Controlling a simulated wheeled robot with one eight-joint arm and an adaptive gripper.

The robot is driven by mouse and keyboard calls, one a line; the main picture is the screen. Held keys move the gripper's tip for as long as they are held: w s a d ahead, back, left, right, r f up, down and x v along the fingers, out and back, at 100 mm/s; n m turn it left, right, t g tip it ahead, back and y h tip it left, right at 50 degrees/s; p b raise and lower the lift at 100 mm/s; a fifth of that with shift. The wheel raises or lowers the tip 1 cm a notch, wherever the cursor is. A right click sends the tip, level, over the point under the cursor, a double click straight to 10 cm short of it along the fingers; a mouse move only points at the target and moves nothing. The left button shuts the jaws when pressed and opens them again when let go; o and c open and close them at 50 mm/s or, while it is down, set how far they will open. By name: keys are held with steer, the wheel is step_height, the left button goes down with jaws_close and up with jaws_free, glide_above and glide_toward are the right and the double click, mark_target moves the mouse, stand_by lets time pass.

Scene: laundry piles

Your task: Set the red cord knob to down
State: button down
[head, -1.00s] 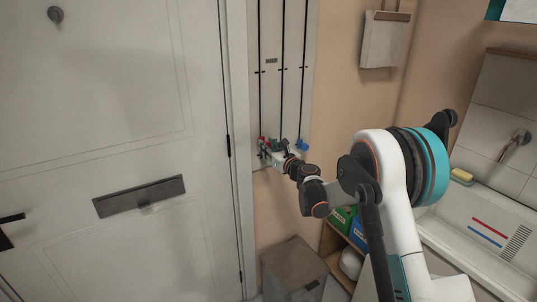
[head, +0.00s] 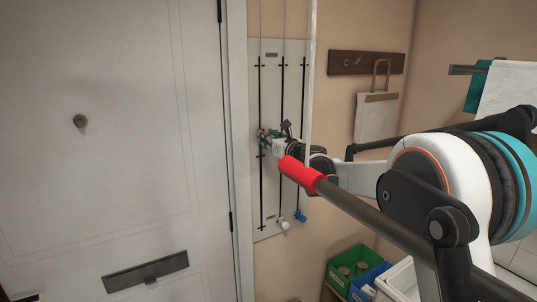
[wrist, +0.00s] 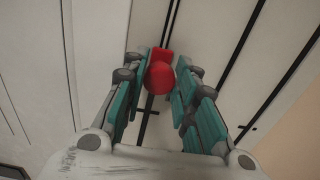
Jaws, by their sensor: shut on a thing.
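The red cord knob (wrist: 160,78) sits between the fingertips of my gripper (wrist: 162,72) in the wrist view. My gripper (head: 268,137) is shut on it at the left cord of the wall panel (head: 271,190). In the head view the gripper is near the panel's middle height, close to the middle cross mark, and hides the knob. A white knob (head: 283,225) and a blue knob (head: 300,215) hang near the bottom of the other two cords, below my gripper.
A white door (head: 110,140) with a letter slot stands left of the panel. A bag (head: 376,117) hangs from a wooden hook rail (head: 365,62) at right. Green (head: 343,275) and blue boxes sit low at right.

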steer(key=r+p, duration=0.1)
steer(key=r, duration=0.2)
steer(key=r+p, duration=0.1)
steer(key=r, duration=0.3)
steer(key=r+p, duration=0.2)
steer(key=r, duration=0.1)
steer(key=shift+w+d+r, duration=0.15)
steer(key=shift+w, duration=0.2)
steer(key=c, duration=2.3)
jaws_free()
steer(key=shift+f+b, duration=0.45)
steer(key=shift+f, duration=0.2)
steer(key=o, duration=0.9)
steer(key=shift+s+d, duration=0.1)
steer(key=shift+s, duration=0.1)
steer(key=shift+o, duration=0.6)
steer(key=shift+f+b, duration=0.35)
steer(key=shift+f, duration=0.2)
steer(key=f+b, duration=0.4)
steer(key=f, duration=0.6)
steer(key=f+b, duration=0.5)
steer(key=f, duration=0.5)
steer(key=f+b, duration=0.4)
steer(key=f, duration=0.6)
steer(key=shift+s+a+b, duration=0.15)
steer(key=shift+a+b, duration=0.1)
steer(key=shift+b, duration=0.05)
steer(key=shift+o, duration=0.2)
steer(key=shift+r, duration=0.1)
